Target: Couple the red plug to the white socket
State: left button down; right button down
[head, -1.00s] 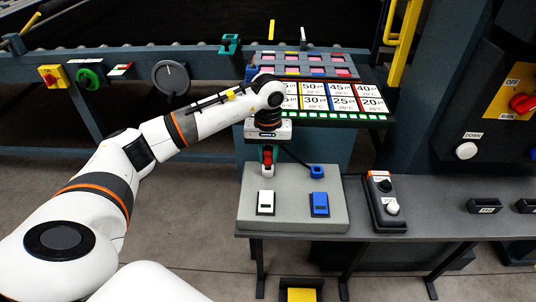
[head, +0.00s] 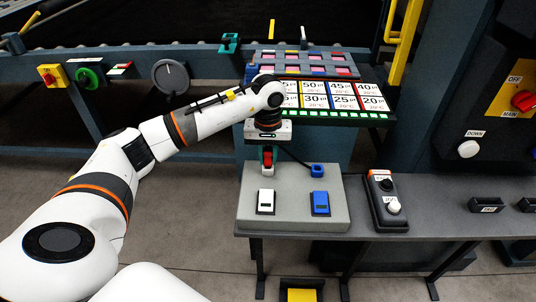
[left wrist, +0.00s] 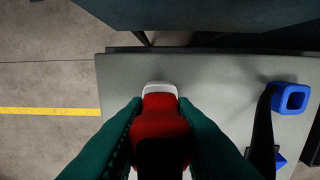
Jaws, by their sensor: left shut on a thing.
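My left gripper (head: 266,153) is shut on the red plug (head: 268,160), over the grey block. In the left wrist view the red plug (left wrist: 160,122) sits between my green fingers (left wrist: 160,140). The white socket (head: 267,172) shows just below the plug, near the block's far left edge. In the wrist view only a white rim of the socket (left wrist: 160,87) shows past the plug's far end; the plug hides the rest. The plug looks lined up with the socket, but I cannot tell whether it is inside or only above. My right gripper is not in view.
A blue square socket (head: 317,171) stands right of the plug on the grey block (head: 293,218). White (head: 266,201) and blue (head: 320,203) panels lie nearer me. A button box (head: 386,200) stands to the right.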

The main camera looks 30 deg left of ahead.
pick_arm(q)
jog(key=shift+f+b, duration=0.45)
jog(key=shift+f, duration=0.15)
jog(key=c, duration=1.1)
grip_release()
jog(key=shift+r, duration=0.1)
jog(key=shift+r+p, duration=1.95)
jog(key=shift+r, duration=1.5)
jog(key=shift+f, duration=0.1)
